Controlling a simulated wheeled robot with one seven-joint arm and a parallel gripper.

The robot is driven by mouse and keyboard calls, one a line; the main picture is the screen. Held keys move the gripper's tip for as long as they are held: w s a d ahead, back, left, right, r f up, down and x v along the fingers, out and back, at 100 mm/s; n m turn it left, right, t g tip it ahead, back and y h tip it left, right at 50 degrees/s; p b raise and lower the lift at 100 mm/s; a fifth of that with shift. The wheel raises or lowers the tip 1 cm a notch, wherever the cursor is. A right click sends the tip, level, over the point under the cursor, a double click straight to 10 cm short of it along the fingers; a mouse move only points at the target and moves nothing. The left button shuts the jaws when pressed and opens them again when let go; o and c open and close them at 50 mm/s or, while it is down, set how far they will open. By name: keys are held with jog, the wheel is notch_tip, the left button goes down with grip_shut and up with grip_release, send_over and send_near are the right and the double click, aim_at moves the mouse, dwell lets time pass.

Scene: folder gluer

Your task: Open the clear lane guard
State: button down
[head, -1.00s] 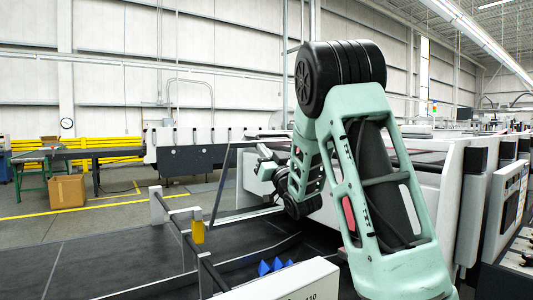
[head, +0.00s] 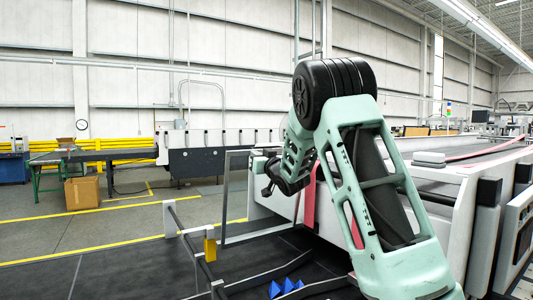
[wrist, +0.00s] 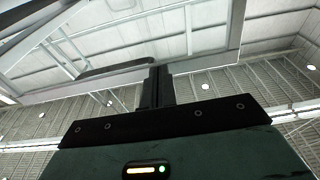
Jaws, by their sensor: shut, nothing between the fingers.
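The clear lane guard (head: 225,197) shows in the head view as a thin grey frame with a see-through pane, standing roughly upright left of my arm. In the wrist view a clear pane with a pale frame (wrist: 205,68) stretches across the top, with a dark handle-like bar (wrist: 115,72) along its lower part. My gripper (wrist: 158,72) is shut and empty, its fingertips close to the right end of that bar; I cannot tell whether they touch. In the head view my gripper (head: 268,188) is small and dark beside the guard, partly hidden by my arm.
The pale machine housing (head: 455,180) stands close on the right. A cardboard box (head: 82,193) sits on the floor at left, with open floor around it.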

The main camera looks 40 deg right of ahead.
jog(key=w+d+r+g+y+p, duration=0.1)
jog(key=w+d+g+p, duration=0.2)
jog(key=w+p, duration=0.7)
jog(key=shift+w+r+g, duration=0.2)
jog(key=shift+w+g, duration=0.1)
jog(key=shift+w, duration=0.5)
jog(key=shift+a, duration=0.1)
